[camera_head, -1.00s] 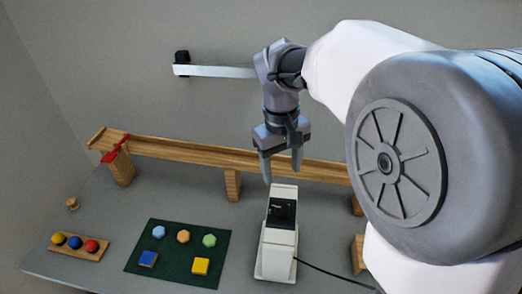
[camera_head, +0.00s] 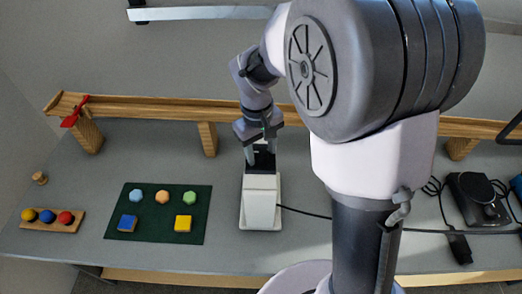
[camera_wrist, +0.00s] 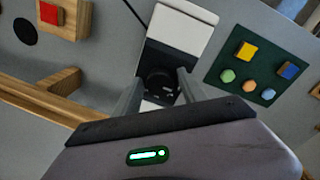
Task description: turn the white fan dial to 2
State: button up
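The white fan unit (camera_head: 261,207) stands on the grey table, a white box on a white base with a cable at its right side. Its black top panel (camera_head: 265,165) is partly covered by my gripper (camera_head: 261,157). In the wrist view the white unit (camera_wrist: 178,40) shows a round black dial (camera_wrist: 160,84) on its panel. My gripper (camera_wrist: 157,92) is open, pointing down, with one finger on each side of the dial. I cannot tell whether the fingers touch it. The dial's setting is not readable.
A wooden ramp (camera_head: 165,110) runs behind the unit. A green mat (camera_head: 155,225) with several coloured pieces and a wooden strip (camera_head: 55,228) with coloured balls lie left. A black device (camera_head: 478,200) with cables stands right.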

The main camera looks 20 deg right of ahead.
grip_shut()
jog(key=shift+m, duration=0.4)
jog(key=m, duration=0.3)
jog(key=shift+a, duration=0.1)
jog(key=m, duration=0.4)
jog(key=shift+w+m+g, duration=0.1)
jog(key=shift+m+g, duration=0.2)
jog(key=m, duration=0.3)
jog(key=shift+w+m+b, duration=0.1)
jog(key=shift+m+b, duration=0.4)
jog(key=shift+m, duration=1.6)
jog(key=shift+a, duration=0.1)
